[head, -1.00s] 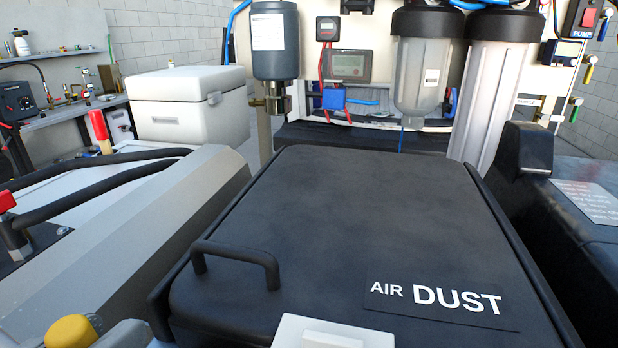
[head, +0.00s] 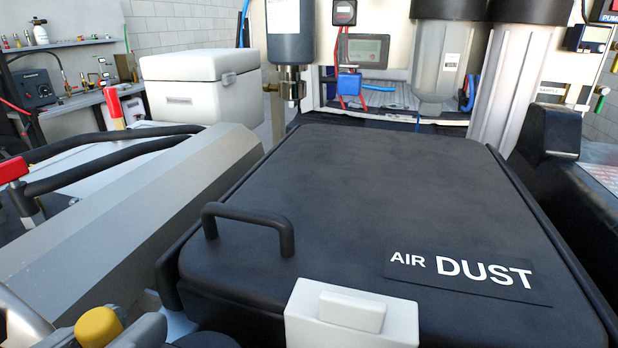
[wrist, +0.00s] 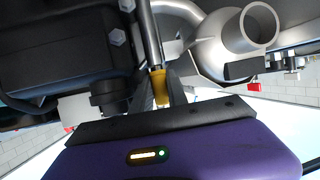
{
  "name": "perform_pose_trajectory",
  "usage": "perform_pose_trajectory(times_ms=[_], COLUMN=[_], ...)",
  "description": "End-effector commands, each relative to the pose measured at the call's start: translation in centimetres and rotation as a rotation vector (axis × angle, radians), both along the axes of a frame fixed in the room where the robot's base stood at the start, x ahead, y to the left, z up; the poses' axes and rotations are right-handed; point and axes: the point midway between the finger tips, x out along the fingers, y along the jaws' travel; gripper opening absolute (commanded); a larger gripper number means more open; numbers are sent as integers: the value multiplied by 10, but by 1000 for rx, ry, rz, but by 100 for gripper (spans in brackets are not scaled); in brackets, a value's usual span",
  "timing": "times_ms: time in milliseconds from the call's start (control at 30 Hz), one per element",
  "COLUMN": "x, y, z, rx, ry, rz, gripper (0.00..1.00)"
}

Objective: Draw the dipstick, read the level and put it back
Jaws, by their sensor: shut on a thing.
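In the wrist view my gripper (wrist: 160,93) is shut on the yellow handle of the dipstick (wrist: 159,86). A slim metal rod or tube (wrist: 150,35) runs from the handle toward the top edge. I cannot tell how much of it is the dipstick and how much is its guide tube, and no level mark shows.
A dark engine block (wrist: 65,55) and a grey open-ended pipe (wrist: 258,25) flank my gripper closely. In the head view a black lid marked AIR DUST (head: 370,190) fills the middle. A grey bar (head: 140,205) and black handrails (head: 90,152) lie to its left.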

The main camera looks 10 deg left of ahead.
Motion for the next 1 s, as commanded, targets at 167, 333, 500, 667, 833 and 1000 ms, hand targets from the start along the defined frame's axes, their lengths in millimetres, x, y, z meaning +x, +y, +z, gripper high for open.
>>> perform_pose_trajectory(times_ms=[167, 333, 500, 667, 833, 1000], x=[0, 0, 0, 0, 0, 0], y=[0, 0, 0, 0, -1, -1], z=[-6, -6, -6, -6, -6, -2], rx=[0, 0, 0, 1, 0, 1], ry=[0, 0, 0, 0, 0, 1], rz=[0, 0, 0, 0, -2, -4], gripper=[0, 0, 33, 44, 44, 44])
